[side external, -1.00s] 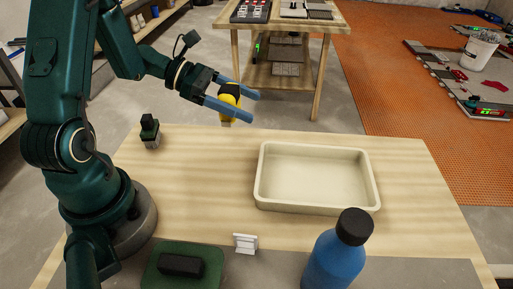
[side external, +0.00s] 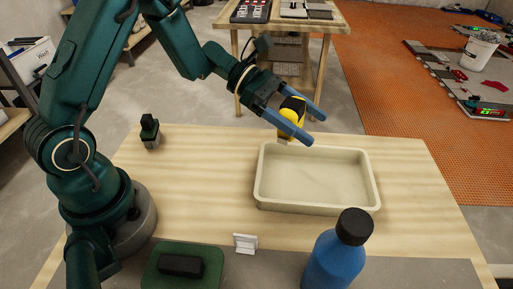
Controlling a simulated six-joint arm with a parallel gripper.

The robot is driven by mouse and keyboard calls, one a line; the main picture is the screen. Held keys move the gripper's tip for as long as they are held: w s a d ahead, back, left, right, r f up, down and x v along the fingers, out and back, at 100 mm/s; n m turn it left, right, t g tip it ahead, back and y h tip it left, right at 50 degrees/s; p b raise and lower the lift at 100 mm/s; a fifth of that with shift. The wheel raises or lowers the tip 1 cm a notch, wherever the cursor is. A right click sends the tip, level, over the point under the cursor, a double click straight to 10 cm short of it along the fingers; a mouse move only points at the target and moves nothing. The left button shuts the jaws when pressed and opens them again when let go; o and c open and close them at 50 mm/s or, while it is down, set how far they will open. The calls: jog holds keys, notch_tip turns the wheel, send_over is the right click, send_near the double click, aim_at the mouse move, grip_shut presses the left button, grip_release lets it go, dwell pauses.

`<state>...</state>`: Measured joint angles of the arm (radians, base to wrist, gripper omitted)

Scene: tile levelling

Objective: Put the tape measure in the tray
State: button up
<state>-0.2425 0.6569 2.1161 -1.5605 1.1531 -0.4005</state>
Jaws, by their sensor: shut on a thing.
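The yellow and black tape measure (side external: 290,117) is held between the two blue fingers of my gripper (side external: 306,125), which is shut on it. It is in the air near the back edge of the tray, towards the tray's left side in the picture. The cream-coloured tray (side external: 262,190) lies on the wooden table and looks empty. The tape measure's exact height above the tray is hard to tell from this view.
A blue bottle with a black cap (side external: 338,255) stands in front of the tray. A small white holder (side external: 245,243), a green case (side external: 190,262) and a small dark green and black object (side external: 149,131) are on the table. The table right of the tray is clear.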

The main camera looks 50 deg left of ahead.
send_over(326, 188)
notch_tip(326, 188, down, 5)
jog(key=shift+r, duration=0.2)
jog(key=shift+f, duration=1.95)
jog(key=shift+f, duration=0.1)
jog(key=o, duration=1.4)
